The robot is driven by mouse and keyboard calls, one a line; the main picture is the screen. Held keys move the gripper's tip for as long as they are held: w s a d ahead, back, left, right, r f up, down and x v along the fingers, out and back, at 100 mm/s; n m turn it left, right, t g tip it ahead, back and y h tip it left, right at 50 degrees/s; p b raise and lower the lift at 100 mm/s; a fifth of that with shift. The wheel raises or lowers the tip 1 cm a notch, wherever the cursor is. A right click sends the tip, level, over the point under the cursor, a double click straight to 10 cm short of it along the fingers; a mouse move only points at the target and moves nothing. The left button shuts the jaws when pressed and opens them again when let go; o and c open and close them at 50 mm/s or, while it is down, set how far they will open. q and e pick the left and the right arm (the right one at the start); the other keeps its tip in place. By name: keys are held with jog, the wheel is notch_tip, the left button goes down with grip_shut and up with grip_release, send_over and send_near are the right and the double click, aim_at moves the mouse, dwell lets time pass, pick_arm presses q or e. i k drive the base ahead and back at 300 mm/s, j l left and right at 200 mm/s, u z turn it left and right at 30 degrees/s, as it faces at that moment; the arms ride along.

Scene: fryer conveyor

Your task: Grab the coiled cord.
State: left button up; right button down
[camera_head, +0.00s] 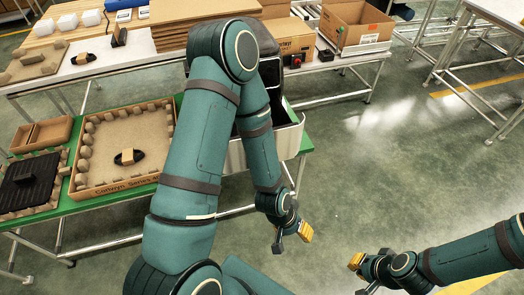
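A black coiled cord with a tan band (128,157) lies in the padded cardboard box (103,190) on the green-topped table at the left. A similar black coil with a tan band (83,58) lies on the white table behind. My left arm crosses in front of the tables, and my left gripper (292,240) hangs over open floor, right of the green table. It is open and empty, well apart from both coils. My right gripper (362,275) is at the lower right, also over the floor, with its fingers apart and nothing between them.
A second padded box with a black ribbed item (27,185) and a small divided cardboard tray (41,135) sit left of the cord's box. Flat cardboard (200,22) and open cartons (356,26) stand on the back tables. A white bin (290,142) is partly hidden by my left arm.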

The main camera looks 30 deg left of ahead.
aim_at(128, 155)
jog(key=u, duration=2.35)
jog(key=i+j+z, duration=0.1)
jog(key=z, duration=0.35)
jog(key=i+j+z, duration=0.15)
jog(key=z, duration=0.3)
jog(key=i+j+z, duration=0.1)
jog(key=j, duration=0.2)
jog(key=i+j+z, duration=0.1)
jog(key=j, duration=0.25)
jog(key=i+j+z, duration=0.1)
jog(key=i+j, duration=0.15)
jog(key=j, duration=0.25)
jog(key=i+j, duration=0.2)
jog(key=j, duration=0.2)
